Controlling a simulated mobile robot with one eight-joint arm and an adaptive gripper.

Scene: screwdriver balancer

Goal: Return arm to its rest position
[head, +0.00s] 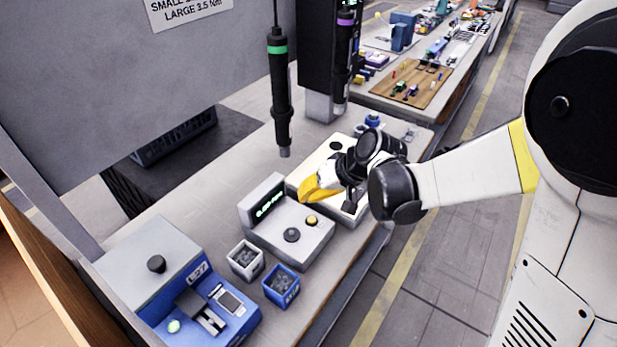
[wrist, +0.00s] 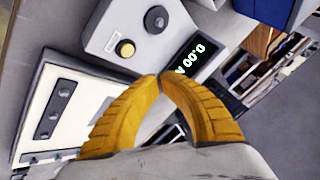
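My gripper (head: 308,188) has yellow ribbed fingers and hangs over the workbench, beside the grey box with a green display (head: 305,237). In the wrist view the fingertips of my gripper (wrist: 160,76) meet with nothing visible between them. My white arm (head: 470,170) reaches in from the right side of the head view. A green-banded screwdriver (head: 281,95) hangs upright to the left of and above the gripper, apart from it. A purple-banded screwdriver (head: 343,60) hangs farther back.
A blue and grey L-27 unit (head: 165,265) stands at the near left. A white bin (head: 246,262) and a blue bin (head: 282,287) of small parts stand near the bench edge. A white panel (head: 325,165) lies beneath the gripper. A grey sign board (head: 150,90) rises at the left.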

